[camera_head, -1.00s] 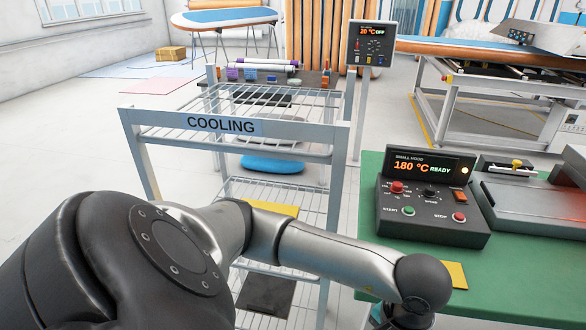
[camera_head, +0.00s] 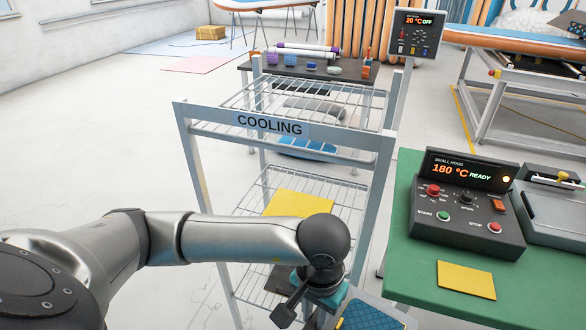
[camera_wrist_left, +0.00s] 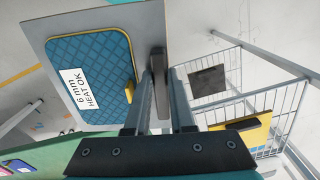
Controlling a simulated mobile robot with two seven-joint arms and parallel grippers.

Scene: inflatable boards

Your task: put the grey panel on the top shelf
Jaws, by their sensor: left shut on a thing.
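The grey panel (camera_wrist_left: 150,30) has a blue quilted pad with a white label reading "6 mm HEAT OK" and a yellow strip at one side. My left gripper (camera_wrist_left: 165,82) is shut on its edge. In the head view, part of the panel (camera_head: 368,318) shows at the bottom, beside my left gripper (camera_head: 310,300), in front of the rack. The rack, marked COOLING (camera_head: 270,126), has a wire top shelf (camera_head: 310,97) that looks empty. The gripper and panel are lower in the head view than this shelf. My right gripper is not in view.
A yellow panel (camera_head: 298,203) lies on the rack's middle shelf, and a dark panel (camera_wrist_left: 208,80) lies lower down. The green table (camera_head: 405,262) at right carries a control box (camera_head: 465,205) and a yellow piece (camera_head: 466,280). Floor left of the rack is clear.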

